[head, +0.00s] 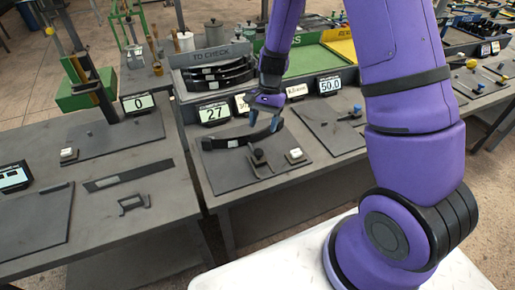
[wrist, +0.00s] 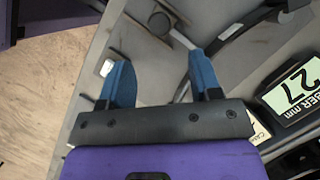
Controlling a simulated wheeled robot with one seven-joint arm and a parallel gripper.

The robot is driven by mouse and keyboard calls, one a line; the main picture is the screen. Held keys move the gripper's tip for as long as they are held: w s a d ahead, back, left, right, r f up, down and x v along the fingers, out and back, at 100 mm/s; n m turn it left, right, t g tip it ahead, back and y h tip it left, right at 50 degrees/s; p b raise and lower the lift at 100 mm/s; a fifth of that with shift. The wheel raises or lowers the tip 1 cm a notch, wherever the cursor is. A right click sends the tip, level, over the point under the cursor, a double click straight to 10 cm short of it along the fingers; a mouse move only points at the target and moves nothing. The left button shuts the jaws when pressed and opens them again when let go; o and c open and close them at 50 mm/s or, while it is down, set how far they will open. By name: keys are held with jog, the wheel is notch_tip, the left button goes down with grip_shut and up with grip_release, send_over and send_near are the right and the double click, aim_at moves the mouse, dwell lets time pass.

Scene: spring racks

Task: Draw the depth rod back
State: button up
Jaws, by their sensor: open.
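The depth rod (wrist: 184,39) shows in the wrist view as a short pale shaft with a round dark knob (wrist: 160,22) at its end. It points at a curved black leaf spring (head: 232,141) lying on a dark plate (head: 228,172). In the head view the knob (head: 257,154) stands on a small dark stand in front of the spring. My gripper (head: 265,122) is above the spring, its blue fingers apart and empty. In the wrist view the gripper (wrist: 160,68) has the knob beyond its fingertips, between their lines. I see no contact with the rod.
A display reading 27 (head: 213,113) stands behind the plate, close to my gripper. A small white-topped block (head: 295,155) sits at the plate's right. A rack of black leaf springs (head: 220,75) marked TO CHECK is behind. A neighbouring display reads 50.0 (head: 329,85).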

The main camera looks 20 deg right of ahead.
aim_at(259, 151)
jog(key=x, duration=0.8)
jog(key=shift+s+f, duration=0.15)
jog(key=shift+f, duration=0.2)
